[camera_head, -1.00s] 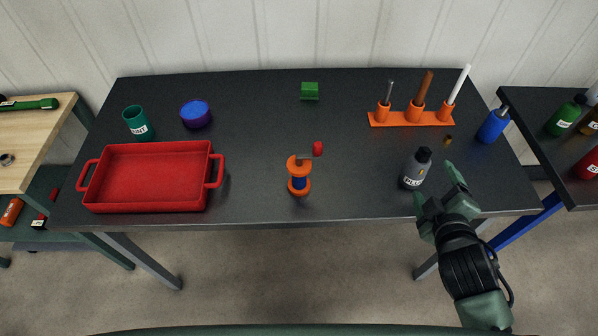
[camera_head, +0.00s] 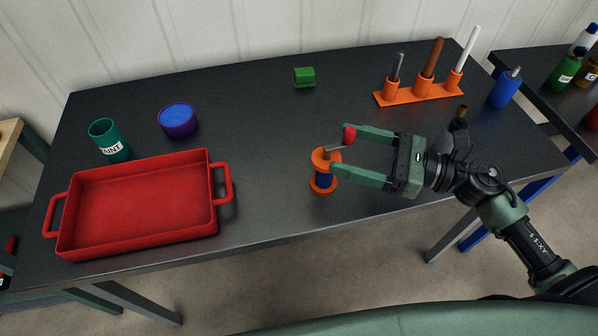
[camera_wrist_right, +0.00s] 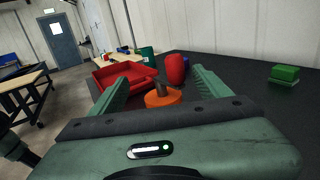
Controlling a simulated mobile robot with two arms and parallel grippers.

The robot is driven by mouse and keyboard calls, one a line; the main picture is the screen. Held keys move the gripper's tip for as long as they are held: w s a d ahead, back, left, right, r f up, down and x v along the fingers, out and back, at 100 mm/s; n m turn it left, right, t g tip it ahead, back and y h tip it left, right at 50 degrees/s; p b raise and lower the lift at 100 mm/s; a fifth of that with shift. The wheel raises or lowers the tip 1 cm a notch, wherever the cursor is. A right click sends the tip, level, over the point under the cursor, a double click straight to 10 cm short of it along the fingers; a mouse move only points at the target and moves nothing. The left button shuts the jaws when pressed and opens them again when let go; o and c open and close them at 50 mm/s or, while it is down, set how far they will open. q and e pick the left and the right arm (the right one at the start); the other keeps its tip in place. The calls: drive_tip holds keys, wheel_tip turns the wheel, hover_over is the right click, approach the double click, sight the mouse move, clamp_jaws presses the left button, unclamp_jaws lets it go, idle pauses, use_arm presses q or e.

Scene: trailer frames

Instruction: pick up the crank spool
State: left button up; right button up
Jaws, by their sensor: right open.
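The crank spool (camera_head: 323,181) stands upright on the dark table near its front edge, with orange flanges, a blue middle and a crank with a red knob. My right gripper (camera_head: 341,150) is open, reaching in from the right. In the head view its fingertips lie at the upper part of the spool, one by the red knob and one by the orange top. In the right wrist view the orange top (camera_wrist_right: 163,98) and the red knob (camera_wrist_right: 176,68) show between the fingers. I cannot tell whether a finger touches. My left gripper is out of view.
A red tray (camera_head: 140,205) lies to the left, with a green cup (camera_head: 110,142) and a purple-blue round container (camera_head: 178,120) behind it. A green block (camera_head: 304,77), an orange tool rack (camera_head: 420,93) and a blue bottle (camera_head: 504,90) stand farther back. The table's middle is clear.

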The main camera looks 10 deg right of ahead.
sight(312, 169)
drive_tip(key=f, duration=0.3)
drive_tip(key=shift+s+d+f, duration=0.2)
drive_tip(key=shift+f, duration=0.05)
wheel_tip(312, 169, down, 5)
drive_tip(key=shift+r, duration=0.15)
drive_tip(key=shift+p+x, duration=0.5)
drive_tip(key=shift+x, duration=0.4)
drive_tip(key=p+x, duration=0.1)
drive_tip(key=x, duration=0.4)
drive_tip(key=shift+a+r+p, duration=0.1)
drive_tip(key=shift+p, duration=0.3)
drive_tip(key=shift+w+a, duration=0.2)
drive_tip(key=shift+a, duration=0.15)
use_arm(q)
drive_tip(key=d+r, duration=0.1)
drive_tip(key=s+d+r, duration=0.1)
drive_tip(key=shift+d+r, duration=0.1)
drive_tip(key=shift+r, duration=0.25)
